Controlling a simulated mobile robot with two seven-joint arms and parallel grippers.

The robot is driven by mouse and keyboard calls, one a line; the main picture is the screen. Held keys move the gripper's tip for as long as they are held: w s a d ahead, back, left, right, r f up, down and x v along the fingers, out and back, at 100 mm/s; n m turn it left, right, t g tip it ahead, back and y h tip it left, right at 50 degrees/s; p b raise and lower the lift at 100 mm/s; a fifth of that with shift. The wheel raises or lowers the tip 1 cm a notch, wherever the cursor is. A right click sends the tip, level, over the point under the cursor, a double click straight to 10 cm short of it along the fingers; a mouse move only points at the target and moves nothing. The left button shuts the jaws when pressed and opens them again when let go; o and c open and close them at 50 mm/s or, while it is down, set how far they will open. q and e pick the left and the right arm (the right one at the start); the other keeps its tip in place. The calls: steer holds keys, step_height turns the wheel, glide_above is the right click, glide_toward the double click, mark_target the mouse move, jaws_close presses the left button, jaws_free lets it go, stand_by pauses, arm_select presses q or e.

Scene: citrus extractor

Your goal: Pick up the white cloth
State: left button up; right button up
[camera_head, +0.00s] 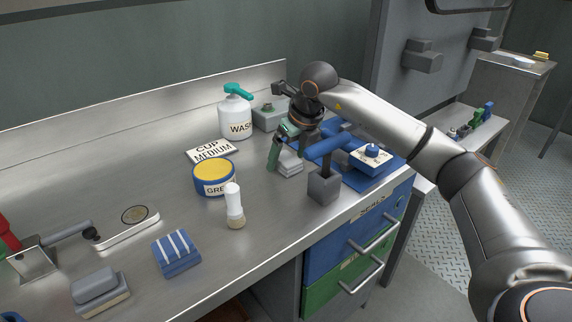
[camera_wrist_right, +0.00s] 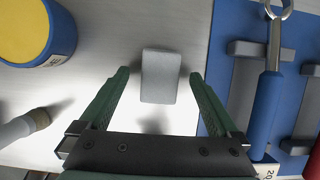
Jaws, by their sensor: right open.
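The white cloth (camera_head: 290,165) is a small folded pale stack on the steel bench, right of the yellow-topped tub. It also shows as a pale rounded block in the right wrist view (camera_wrist_right: 160,76). My right gripper (camera_head: 286,155) is over the cloth, pointing down, its green fingers apart. In the wrist view the right gripper (camera_wrist_right: 159,77) has one finger on each side of the cloth, with clear gaps. How high the fingertips are above the bench is hard to tell. My left gripper is not in view.
The yellow-topped tub (camera_head: 214,178) and white brush (camera_head: 234,205) stand left of the cloth. A wash bottle (camera_head: 235,115) is behind. A grey block (camera_head: 324,187) and blue tool mat (camera_head: 362,182) lie close on the right. A striped blue cloth (camera_head: 177,254) lies nearer the front.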

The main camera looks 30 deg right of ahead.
steer(key=shift+w+f, duration=0.1)
steer(key=shift+f, duration=0.15)
steer(key=shift+r, duration=0.15)
steer(key=c, duration=1.4)
